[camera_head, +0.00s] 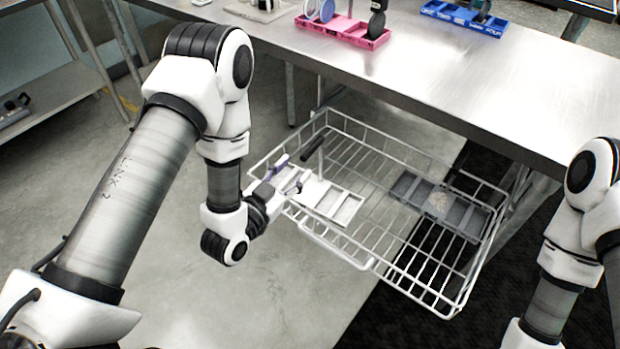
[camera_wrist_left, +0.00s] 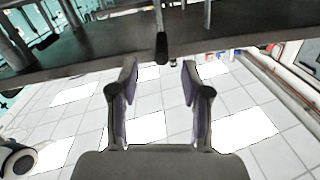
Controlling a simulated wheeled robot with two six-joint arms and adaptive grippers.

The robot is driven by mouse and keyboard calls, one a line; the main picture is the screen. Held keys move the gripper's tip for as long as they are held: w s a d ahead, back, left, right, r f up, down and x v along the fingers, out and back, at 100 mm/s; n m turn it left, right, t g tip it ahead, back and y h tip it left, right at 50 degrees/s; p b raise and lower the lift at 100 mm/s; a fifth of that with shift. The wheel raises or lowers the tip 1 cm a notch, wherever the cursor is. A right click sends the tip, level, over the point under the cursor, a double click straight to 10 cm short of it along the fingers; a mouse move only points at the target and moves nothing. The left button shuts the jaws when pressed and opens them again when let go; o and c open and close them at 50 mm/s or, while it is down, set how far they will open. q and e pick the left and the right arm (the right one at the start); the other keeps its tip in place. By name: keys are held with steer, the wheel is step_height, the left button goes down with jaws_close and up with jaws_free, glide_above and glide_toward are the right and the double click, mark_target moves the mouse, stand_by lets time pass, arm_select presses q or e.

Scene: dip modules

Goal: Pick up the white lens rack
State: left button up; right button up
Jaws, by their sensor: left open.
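The white lens rack (camera_head: 338,206) lies in the wire basket, toward its left side, with its open compartments facing up. My left gripper (camera_head: 291,174) is at the basket's left side, just beyond the rack's left end. Its purple-padded fingers are spread apart, and they also show apart in the left wrist view (camera_wrist_left: 160,85). I see no rack between them there. Whether a finger touches the rack cannot be told. My right arm shows at the right edge, but its gripper is out of view.
The white wire basket (camera_head: 345,259) has raised rims around the rack. A dark grey rack (camera_head: 462,211) lies at its right side. A steel table (camera_head: 450,85) stands behind, bearing a pink rack (camera_head: 343,30) and a blue rack (camera_head: 463,17). Floor is free at the front left.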

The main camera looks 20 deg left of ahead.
mark_target(321, 139)
arm_select(q)
steer(key=shift+w+b, duration=0.5)
steer(key=shift+w, duration=0.4)
steer(key=x, duration=0.6)
steer(key=shift+w+d+r+p, duration=0.2)
steer(key=shift+w+p, duration=0.1)
steer(key=shift+p, duration=0.05)
steer(key=shift+w+f, duration=0.1)
steer(key=shift+w, duration=0.25)
jaws_close()
